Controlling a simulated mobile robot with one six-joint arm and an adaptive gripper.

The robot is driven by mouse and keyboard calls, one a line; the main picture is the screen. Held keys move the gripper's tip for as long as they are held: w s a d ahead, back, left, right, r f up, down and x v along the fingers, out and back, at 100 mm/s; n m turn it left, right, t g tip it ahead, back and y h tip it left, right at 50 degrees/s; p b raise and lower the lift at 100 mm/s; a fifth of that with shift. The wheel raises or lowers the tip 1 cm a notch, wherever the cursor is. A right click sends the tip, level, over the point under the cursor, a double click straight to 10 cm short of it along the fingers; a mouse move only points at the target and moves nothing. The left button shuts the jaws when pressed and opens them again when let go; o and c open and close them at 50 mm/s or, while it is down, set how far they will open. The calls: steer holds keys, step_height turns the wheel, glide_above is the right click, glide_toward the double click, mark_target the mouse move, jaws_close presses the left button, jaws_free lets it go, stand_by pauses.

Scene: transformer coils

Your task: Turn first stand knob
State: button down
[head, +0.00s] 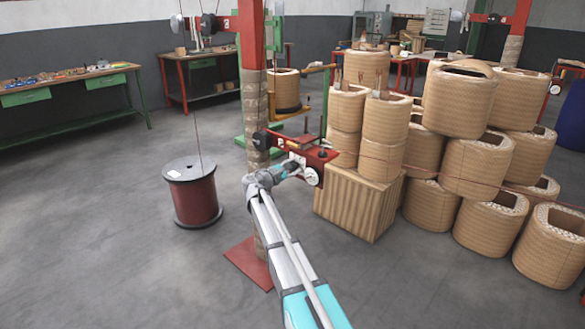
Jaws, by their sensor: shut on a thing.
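The first stand (252,45) is a red post with tan wrapping, standing on a red base plate at the middle of the head view. A red bracket (318,156) with black and white round parts juts to the right from the post. My arm reaches up from the bottom of the view to this bracket. My gripper (293,167) is at the bracket's near side, shut on the stand knob. The knob is small here and mostly hidden by the gripper, so its turn angle cannot be told. A white disc (311,176) sits just right of the gripper.
A dark red wire spool (193,198) stands left of the post. Large tan coils (458,97) are stacked on the right, with a wooden crate (352,205) close to the bracket. Floor at lower left is clear.

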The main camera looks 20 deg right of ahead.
steer(key=m, duration=0.4)
steer(key=shift+m, duration=0.3)
steer(key=m, duration=0.3)
steer(key=shift+m, duration=0.3)
steer(key=m, duration=1.9)
steer(key=shift+m, duration=2)
